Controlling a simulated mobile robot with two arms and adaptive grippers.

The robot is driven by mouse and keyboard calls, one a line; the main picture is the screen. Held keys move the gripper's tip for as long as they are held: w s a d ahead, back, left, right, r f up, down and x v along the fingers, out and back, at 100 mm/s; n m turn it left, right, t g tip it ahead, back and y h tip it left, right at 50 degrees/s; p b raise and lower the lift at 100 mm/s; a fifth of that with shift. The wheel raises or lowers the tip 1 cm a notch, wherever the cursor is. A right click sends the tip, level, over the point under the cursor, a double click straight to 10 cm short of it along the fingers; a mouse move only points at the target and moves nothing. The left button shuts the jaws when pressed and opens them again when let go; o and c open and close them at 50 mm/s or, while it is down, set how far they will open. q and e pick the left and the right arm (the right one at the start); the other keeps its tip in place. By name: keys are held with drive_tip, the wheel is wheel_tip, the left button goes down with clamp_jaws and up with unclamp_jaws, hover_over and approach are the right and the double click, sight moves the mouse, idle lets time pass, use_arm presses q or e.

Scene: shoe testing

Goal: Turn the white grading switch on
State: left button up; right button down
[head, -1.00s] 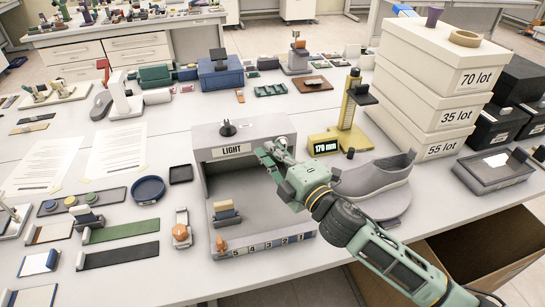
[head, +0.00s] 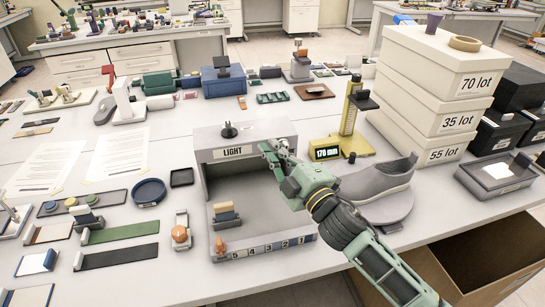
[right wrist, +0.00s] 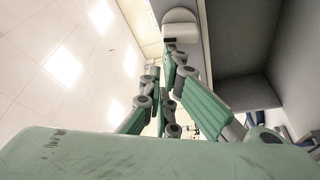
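The grey box labelled LIGHT (head: 270,131) stands open-fronted at the middle of the table. My right gripper (head: 270,148) is at the upper front edge of this box, just right of the label. In the right wrist view its fingers (right wrist: 170,58) run close together and look shut, with nothing seen between them. A white rounded part, seemingly the switch (right wrist: 179,27), is just beyond the fingertips in that view; I cannot tell whether they touch. In the head view the gripper covers that spot. My left gripper is not in view.
A black knob (head: 228,130) stands on top of the box. A numbered strip (head: 265,247) runs along its front. White lot boxes (head: 435,80) are stacked at right.

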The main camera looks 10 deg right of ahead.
drive_tip(key=shift+d+r+m+t+h+b, duration=0.1)
drive_tip(key=shift+d+m+t+h+b, duration=0.2)
drive_tip(key=shift+m, duration=0.45)
drive_tip(key=shift+d+r+m+t+h+b, duration=0.15)
drive_tip(key=shift+m+t+b, duration=0.25)
drive_tip(key=shift+m, duration=0.35)
drive_tip(key=shift+d+m+b, duration=0.2)
drive_tip(key=shift+m+b, duration=0.15)
drive_tip(key=shift+m, duration=0.45)
drive_tip(key=shift+d+r+m+t+h, duration=0.1)
drive_tip(key=shift+d+m+t+h, duration=0.15)
drive_tip(key=shift+m+h, duration=0.4)
drive_tip(key=shift+d+r+m+t+h+b, duration=0.1)
drive_tip(key=shift+d+m+t+h+b, duration=0.2)
drive_tip(key=shift+m, duration=0.75)
drive_tip(key=shift+d+m+t+h+b, duration=0.15)
drive_tip(key=shift+m+b, duration=0.2)
drive_tip(key=shift+m, duration=0.65)
drive_tip(key=shift+w+d+m+t+h, duration=0.1)
drive_tip(key=shift+d+m+h, duration=0.25)
drive_tip(key=shift+m, duration=0.6)
drive_tip(key=shift+s+d+m+t+h, duration=0.15)
drive_tip(key=shift+m+h, duration=0.35)
drive_tip(key=shift+m, duration=0.5)
drive_tip(key=shift+w+d+m+t+h, duration=0.15)
drive_tip(key=shift+d+m+h, duration=0.2)
drive_tip(key=shift+m, duration=0.6)
drive_tip(key=shift+d+m+h, duration=0.1)
drive_tip(key=shift+m+h, duration=0.35)
drive_tip(key=shift+m, duration=0.35)
